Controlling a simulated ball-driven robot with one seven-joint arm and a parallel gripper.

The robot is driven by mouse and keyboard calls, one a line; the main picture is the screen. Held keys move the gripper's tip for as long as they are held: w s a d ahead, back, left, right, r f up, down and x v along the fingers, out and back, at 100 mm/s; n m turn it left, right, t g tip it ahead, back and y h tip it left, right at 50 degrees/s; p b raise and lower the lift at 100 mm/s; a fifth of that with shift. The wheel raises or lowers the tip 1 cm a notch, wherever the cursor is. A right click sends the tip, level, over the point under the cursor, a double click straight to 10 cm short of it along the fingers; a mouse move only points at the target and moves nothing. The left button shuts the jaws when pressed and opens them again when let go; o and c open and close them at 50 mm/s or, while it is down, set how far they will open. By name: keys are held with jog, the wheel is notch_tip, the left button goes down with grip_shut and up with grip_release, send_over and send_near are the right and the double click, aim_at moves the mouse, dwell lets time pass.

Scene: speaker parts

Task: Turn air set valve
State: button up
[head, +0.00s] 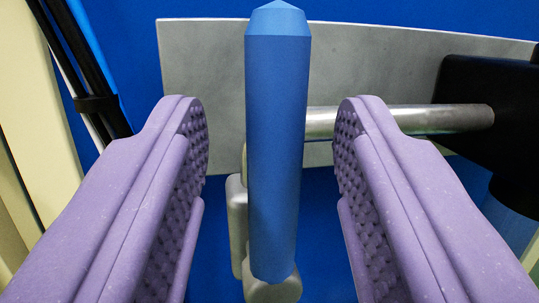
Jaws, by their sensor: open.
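The air set valve's blue handle (277,150) stands upright in the middle of the head view. It is a long faceted bar with a pointed top. Its lower end meets a grey metal fitting (272,286). My gripper (271,125) is open, with one purple textured finger on each side of the handle. A gap shows between the handle and each finger, and neither finger appears to touch it. The part of the valve behind the handle is mostly hidden.
A grey metal plate (205,70) lies behind the handle against a blue panel (400,12). A metal rod (455,118) runs right into a black block (510,100). Black cables (88,70) and a cream post (35,110) stand at the left.

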jog(key=p+v, duration=0.2)
jog(key=v, duration=0.5)
